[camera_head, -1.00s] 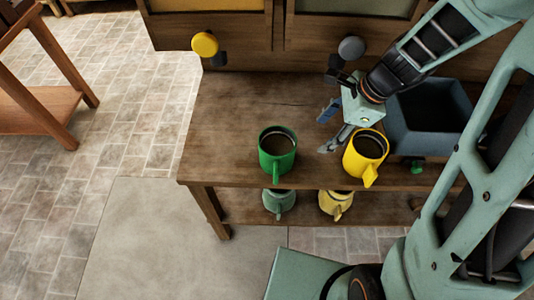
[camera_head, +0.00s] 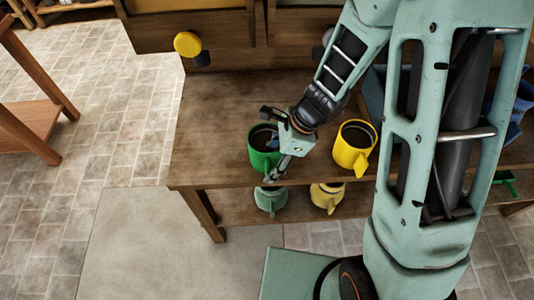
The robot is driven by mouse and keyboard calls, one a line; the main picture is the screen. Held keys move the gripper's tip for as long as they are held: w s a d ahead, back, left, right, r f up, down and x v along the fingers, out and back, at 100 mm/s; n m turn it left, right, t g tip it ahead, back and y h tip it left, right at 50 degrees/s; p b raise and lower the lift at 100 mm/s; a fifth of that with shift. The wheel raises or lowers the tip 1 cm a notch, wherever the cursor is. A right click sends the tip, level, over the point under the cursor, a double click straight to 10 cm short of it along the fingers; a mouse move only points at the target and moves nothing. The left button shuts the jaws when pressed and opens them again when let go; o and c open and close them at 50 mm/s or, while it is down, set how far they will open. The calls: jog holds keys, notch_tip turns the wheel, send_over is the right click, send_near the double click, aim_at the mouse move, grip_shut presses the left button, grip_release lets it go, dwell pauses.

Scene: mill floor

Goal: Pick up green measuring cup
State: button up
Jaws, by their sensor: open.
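The green measuring cup (camera_head: 255,158) stands upright on the wooden table (camera_head: 215,110), near its front edge, with a dark inside. My gripper (camera_head: 271,152) is open over the cup's right side. One finger appears over or inside the cup's mouth, and the other is in front of its right wall. I cannot tell whether either finger touches the cup. The gripper hides the right part of the rim and most of the handle.
A yellow cup (camera_head: 352,152) stands close to the right of my gripper. A paler green cup (camera_head: 270,201) and a pale yellow cup (camera_head: 327,197) are on the lower shelf. Cabinet drawers with a yellow knob (camera_head: 187,44) stand behind. The table's left part is clear.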

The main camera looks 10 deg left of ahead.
jog(key=shift+x, duration=0.95)
jog(key=shift+r, duration=0.1)
jog(key=shift+w, duration=0.1)
grip_shut()
